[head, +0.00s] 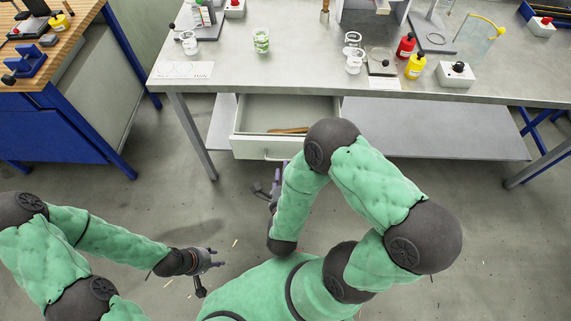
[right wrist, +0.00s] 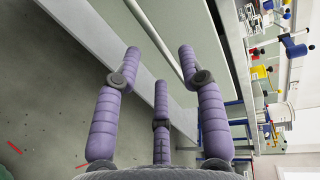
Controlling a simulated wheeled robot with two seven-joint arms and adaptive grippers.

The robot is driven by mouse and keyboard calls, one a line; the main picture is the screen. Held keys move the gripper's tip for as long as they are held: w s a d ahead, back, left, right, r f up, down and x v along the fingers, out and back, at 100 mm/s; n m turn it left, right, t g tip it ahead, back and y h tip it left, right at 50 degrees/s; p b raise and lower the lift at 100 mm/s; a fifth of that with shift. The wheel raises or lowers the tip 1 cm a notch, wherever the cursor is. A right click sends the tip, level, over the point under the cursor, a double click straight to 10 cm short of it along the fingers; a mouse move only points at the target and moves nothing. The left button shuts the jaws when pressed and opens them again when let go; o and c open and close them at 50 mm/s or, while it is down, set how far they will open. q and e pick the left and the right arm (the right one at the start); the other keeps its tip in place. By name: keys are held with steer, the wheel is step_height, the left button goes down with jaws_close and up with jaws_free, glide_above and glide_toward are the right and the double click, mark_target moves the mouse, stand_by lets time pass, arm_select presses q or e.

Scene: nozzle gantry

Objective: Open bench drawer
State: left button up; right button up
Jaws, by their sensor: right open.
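The bench drawer (head: 285,110) stands pulled out under the grey bench in the head view, its inside showing. A brown object (head: 288,130) lies in it near the front. A pale handle (head: 270,156) runs along the drawer's front. My right gripper (head: 276,183) is just in front of the drawer, partly hidden by my right arm. In the right wrist view its purple fingers are spread open (right wrist: 158,75), with a pale bar, apparently the handle (right wrist: 155,35), beyond and between the fingertips. I cannot tell contact. My left gripper (head: 212,260) is low over the floor, away from the bench.
The bench top (head: 300,75) holds a green-filled beaker (head: 261,40), red and yellow bottles (head: 415,66), clear cups and a white box with a black knob (head: 456,74). A lower shelf (head: 430,130) is beside the drawer. A wooden-topped blue bench (head: 60,55) stands left.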

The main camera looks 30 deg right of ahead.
steer(key=shift+v, duration=1.25)
steer(key=shift+w+f, duration=0.1)
steer(key=w+a+f+n+g+y+p, duration=0.25)
steer(key=a+f+n+g+y, duration=0.45)
steer(key=f+n, duration=0.35)
steer(key=s+a+f+n+g+y, duration=0.4)
steer(key=s+n+g+y, duration=0.1)
steer(key=s+n, duration=0.4)
steer(key=shift+s+a+f+n+g, duration=0.25)
steer(key=shift+n+g, duration=0.35)
steer(key=shift+n, duration=0.55)
steer(key=shift+d, duration=0.1)
